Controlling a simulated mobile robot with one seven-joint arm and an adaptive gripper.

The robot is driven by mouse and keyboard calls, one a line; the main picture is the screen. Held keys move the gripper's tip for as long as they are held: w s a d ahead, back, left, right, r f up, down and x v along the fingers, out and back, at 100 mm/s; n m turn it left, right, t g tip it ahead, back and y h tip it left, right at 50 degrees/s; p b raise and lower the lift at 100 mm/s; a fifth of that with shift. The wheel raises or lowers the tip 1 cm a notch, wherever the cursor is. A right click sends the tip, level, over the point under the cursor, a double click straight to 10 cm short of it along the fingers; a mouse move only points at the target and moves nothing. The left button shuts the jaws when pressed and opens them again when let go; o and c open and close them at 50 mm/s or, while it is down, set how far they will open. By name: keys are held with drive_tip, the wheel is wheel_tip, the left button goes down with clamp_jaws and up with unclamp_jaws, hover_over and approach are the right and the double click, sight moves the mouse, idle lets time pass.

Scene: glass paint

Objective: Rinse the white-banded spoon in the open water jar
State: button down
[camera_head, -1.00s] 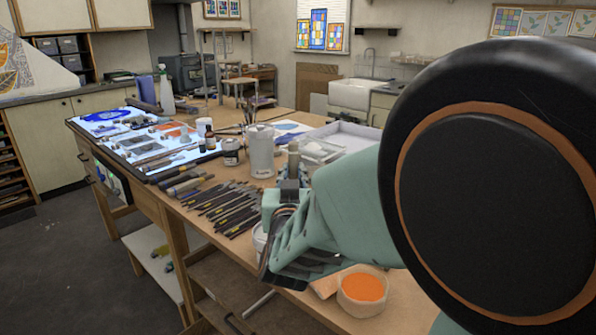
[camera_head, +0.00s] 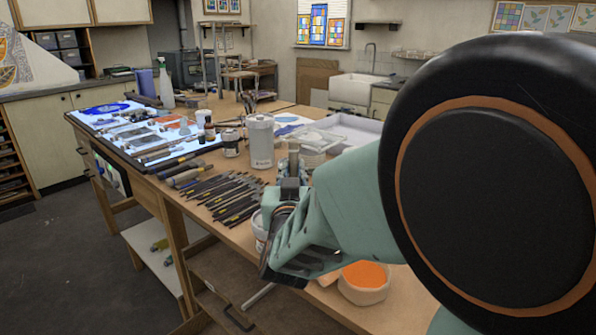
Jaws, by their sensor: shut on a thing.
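My gripper (camera_head: 287,212) is at the front part of the bench, with my teal arm link covering much of it. It is shut on an upright, pale brownish handle (camera_head: 293,152) that sticks up above the jaws. I take this to be the spoon; its white band and lower end are hidden. A white container (camera_head: 261,236) shows partly behind and below the gripper at the left; its rim and contents are hidden. A tall greyish-white jar (camera_head: 260,145) with a label stands behind the gripper to the left. I cannot tell which vessel is the open water jar.
Many dark tools (camera_head: 222,197) lie in a row left of the gripper. A small dark-lidded jar (camera_head: 231,144) stands behind them. A bowl of orange material (camera_head: 364,284) sits close at the right. A pale tray (camera_head: 352,131) and clear containers crowd the back.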

drive_tip(key=shift+w+d+b, duration=0.25)
drive_tip(key=shift+b, duration=0.05)
drive_tip(key=shift+s+a, duration=0.45)
drive_tip(key=shift+s, duration=0.05)
drive_tip(key=shift+w+d, duration=0.45)
drive_tip(key=shift+w, duration=0.1)
drive_tip(key=shift+s+a, duration=0.45)
drive_tip(key=shift+s, duration=0.1)
drive_tip(key=shift+w+d+b, duration=0.45)
drive_tip(key=shift+w+b, duration=0.05)
drive_tip(key=shift+w, duration=0.05)
drive_tip(key=shift+s+a, duration=0.45)
drive_tip(key=shift+s, duration=0.1)
drive_tip(key=shift+w+d, duration=0.45)
drive_tip(key=shift+w, duration=0.1)
drive_tip(key=shift+s+a, duration=0.25)
drive_tip(key=shift+s, duration=0.05)
